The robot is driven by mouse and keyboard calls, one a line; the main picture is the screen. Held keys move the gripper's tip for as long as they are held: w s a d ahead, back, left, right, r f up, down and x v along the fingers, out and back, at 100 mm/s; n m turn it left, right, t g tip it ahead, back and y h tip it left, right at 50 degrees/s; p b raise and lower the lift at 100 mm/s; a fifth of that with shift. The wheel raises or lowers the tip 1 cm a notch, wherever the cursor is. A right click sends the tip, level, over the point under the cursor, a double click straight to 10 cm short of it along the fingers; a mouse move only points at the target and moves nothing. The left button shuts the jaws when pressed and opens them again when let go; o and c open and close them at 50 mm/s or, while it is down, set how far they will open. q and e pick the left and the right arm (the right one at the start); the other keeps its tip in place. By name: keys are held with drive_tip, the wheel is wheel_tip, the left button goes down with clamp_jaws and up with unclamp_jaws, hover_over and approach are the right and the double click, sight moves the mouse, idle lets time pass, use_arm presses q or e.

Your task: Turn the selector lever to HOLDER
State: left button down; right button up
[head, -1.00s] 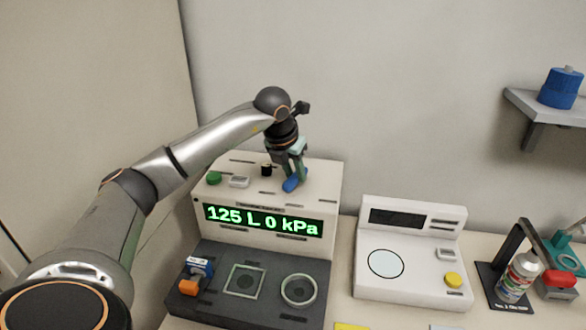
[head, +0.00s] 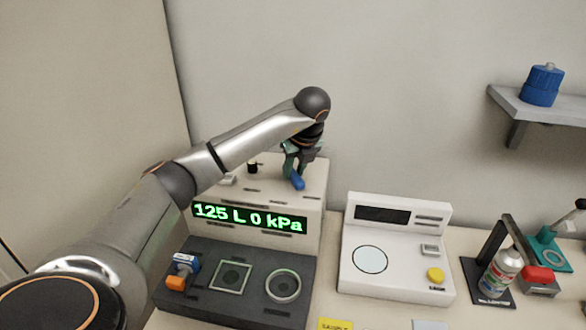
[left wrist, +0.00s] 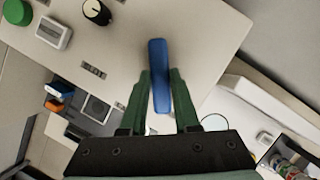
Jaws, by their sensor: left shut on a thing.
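The selector lever is a blue bar (head: 297,181) on the top of the white machine (head: 265,206), toward its right side. In the left wrist view the blue lever (left wrist: 158,62) stands out between two green fingers. My left gripper (head: 298,168) is over the lever from above and is shut on it; the left wrist view shows its fingers (left wrist: 160,88) on both sides of the bar. The small labels around the lever are too small to read. My right gripper is not in view.
The machine's display (head: 249,217) reads 125 L 0 kPa. A black knob (left wrist: 97,12) and a green button (left wrist: 18,11) are on the same top. A white scale-like device (head: 398,285) stands to the right. A spray can (head: 501,270) and a shelf (head: 540,102) are farther right.

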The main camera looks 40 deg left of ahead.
use_arm(q)
drive_tip(key=shift+w+d+r+n+g, duration=0.15)
drive_tip(key=shift+w+n+g, duration=0.2)
drive_tip(key=shift+n, duration=0.65)
drive_tip(key=shift+w, duration=0.1)
drive_tip(key=c, duration=0.6)
unclamp_jaws()
drive_tip(key=shift+c, duration=0.2)
drive_tip(key=p+v, duration=0.1)
drive_tip(key=v, duration=1.1)
drive_tip(key=shift+d, duration=0.15)
